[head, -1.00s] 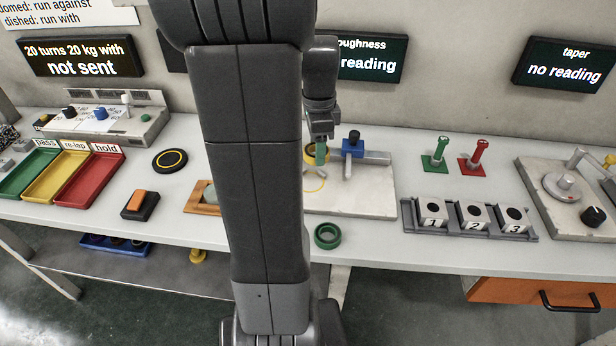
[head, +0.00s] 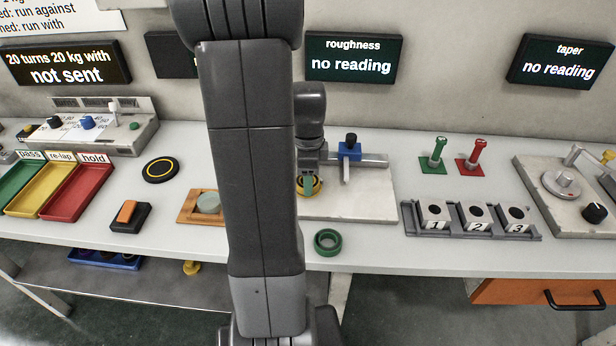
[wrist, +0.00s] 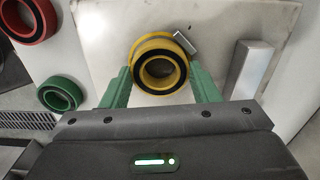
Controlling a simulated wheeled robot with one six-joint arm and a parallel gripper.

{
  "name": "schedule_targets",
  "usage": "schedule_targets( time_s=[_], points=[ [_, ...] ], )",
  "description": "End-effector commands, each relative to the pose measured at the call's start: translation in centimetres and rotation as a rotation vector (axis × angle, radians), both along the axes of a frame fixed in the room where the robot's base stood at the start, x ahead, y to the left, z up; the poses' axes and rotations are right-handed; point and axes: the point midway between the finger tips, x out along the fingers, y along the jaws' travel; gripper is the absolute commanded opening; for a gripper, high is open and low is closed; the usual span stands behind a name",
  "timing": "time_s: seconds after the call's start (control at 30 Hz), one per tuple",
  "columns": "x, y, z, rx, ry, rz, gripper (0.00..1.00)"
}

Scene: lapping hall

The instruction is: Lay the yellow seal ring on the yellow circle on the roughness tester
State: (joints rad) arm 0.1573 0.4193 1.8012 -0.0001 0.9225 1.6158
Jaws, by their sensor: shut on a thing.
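My gripper (head: 308,182) is shut on the yellow seal ring (head: 317,188), low over the left part of the roughness tester (head: 362,204). In the wrist view the ring (wrist: 160,87), yellow with a black inner band, sits between the two green fingers (wrist: 160,84). The yellow circle (wrist: 151,38) on the pale plate is mostly hidden under the ring and shows as an arc past its far edge. The ring nearly lines up with it. I cannot tell whether the ring touches the plate. A small metal piece (wrist: 186,42) lies close beside the ring's far right side.
The blue-topped post and metal bar (head: 350,152) stand on the tester behind my gripper. A green ring (head: 328,242) lies in front, near the table edge. A red ring (wrist: 30,18) shows in the wrist view. A numbered block rack (head: 470,232) stands to the right.

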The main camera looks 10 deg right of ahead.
Motion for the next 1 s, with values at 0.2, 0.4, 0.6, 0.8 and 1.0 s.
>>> schedule_targets(
  time_s=[0.2,0.4,0.6,0.8,1.0],
  points=[
    [0.0,0.0,-0.1,0.0,-0.002,0.0,0.31],
    [0.0,0.0,-0.4,0.0,-0.002,0.0,0.65],
    [0.0,0.0,-0.4,0.0,-0.002,0.0,0.77],
    [0.0,0.0,-0.1,0.0,-0.002,0.0,0.77],
    [0.1,0.0,2.8,-0.001,-0.007,0.0,0.77]
  ],
)
